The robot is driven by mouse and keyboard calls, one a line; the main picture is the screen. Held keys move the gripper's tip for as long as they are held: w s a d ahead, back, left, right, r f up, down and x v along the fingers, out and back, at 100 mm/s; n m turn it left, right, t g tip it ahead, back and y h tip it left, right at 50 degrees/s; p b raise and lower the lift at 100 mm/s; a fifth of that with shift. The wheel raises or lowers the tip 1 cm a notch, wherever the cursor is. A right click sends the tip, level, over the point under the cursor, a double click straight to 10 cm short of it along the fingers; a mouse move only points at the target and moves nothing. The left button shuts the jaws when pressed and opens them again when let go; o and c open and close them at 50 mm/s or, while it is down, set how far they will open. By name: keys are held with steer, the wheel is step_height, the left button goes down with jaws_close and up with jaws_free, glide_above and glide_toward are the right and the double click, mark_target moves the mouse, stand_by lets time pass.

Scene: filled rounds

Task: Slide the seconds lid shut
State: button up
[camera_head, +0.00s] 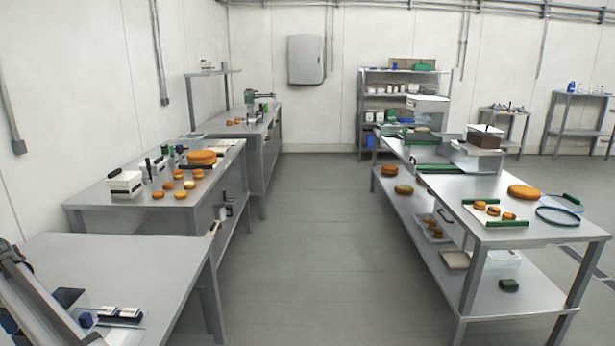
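No container with a readable "seconds" label shows, so I cannot tell which lid is meant. A white box (125,184) with a dark handle on its top stands at the left end of the left bench. A clear box (478,157) stands towards the back of the right table, with a dark brown block (485,138) on or behind it. A clear sheet with a green edge (571,199) lies at the right table's right side. Whether any of these is the lid is too small to tell. My gripper is not in view.
More rounds lie on the left bench (95,200). A near-left table (150,262) has small dark-blue items. The grey floor (310,230) between the benches is clear.

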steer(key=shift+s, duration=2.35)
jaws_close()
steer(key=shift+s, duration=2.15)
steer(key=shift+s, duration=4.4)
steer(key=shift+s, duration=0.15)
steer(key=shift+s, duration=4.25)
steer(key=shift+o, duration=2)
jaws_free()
